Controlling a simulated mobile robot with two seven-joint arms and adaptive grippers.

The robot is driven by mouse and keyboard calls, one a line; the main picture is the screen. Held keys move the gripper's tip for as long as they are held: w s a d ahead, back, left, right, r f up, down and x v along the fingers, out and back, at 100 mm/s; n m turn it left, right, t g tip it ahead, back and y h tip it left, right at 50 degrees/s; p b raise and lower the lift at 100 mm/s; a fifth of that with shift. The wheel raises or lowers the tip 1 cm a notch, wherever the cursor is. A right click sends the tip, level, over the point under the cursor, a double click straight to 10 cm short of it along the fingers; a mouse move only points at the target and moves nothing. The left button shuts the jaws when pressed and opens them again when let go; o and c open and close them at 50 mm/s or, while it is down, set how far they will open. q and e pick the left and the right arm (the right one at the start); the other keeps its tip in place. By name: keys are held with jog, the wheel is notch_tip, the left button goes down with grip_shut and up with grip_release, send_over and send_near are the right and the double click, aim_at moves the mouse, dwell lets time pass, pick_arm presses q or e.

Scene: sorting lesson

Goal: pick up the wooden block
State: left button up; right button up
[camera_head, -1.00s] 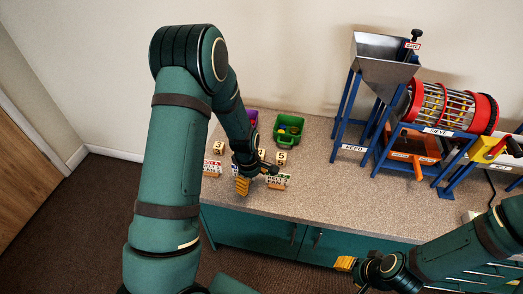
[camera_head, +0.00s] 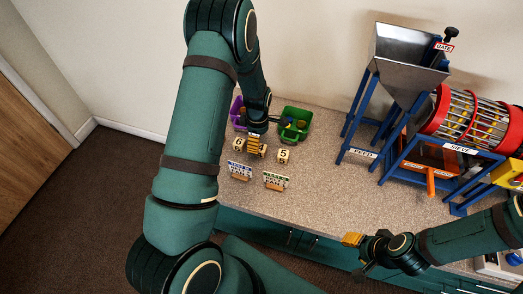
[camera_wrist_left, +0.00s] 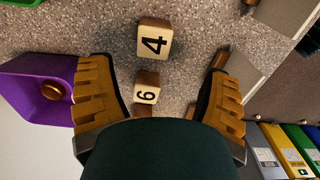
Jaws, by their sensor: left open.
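Several small wooden number blocks stand on the speckled counter. The block marked 6 (camera_head: 239,144) is left of my left gripper (camera_head: 257,147), and the block marked 5 (camera_head: 283,155) is to its right. In the left wrist view, my open left gripper (camera_wrist_left: 160,98) has the 6 block (camera_wrist_left: 146,90) in the gap seen between its yellow fingers. The block marked 4 (camera_wrist_left: 154,40) lies farther up that view. In the head view the 4 is mostly hidden by the fingers. Contact is not visible. My right gripper (camera_head: 352,240) is over the counter's front edge, its opening unclear.
A purple bin (camera_wrist_left: 58,78) and a green bin (camera_head: 296,124) stand behind the blocks. Two card signs, a left one (camera_head: 239,171) and a right one (camera_head: 275,181), stand in front. A hopper (camera_head: 408,55) and a red sieve drum (camera_head: 470,118) fill the right. The counter middle is clear.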

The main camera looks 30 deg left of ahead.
aim_at(261, 147)
pick_arm(q)
notch_tip(261, 147, down, 3)
jog(key=shift+r, duration=0.2)
jog(key=f, duration=0.2)
jog(key=w+f+b, duration=0.1)
jog(key=f, duration=0.1)
jog(key=shift+d+f, duration=0.1)
jog(key=shift+d, duration=0.2)
jog(key=shift+f, duration=0.5)
jog(key=c, duration=1.2)
jog(key=shift+o, duration=0.2)
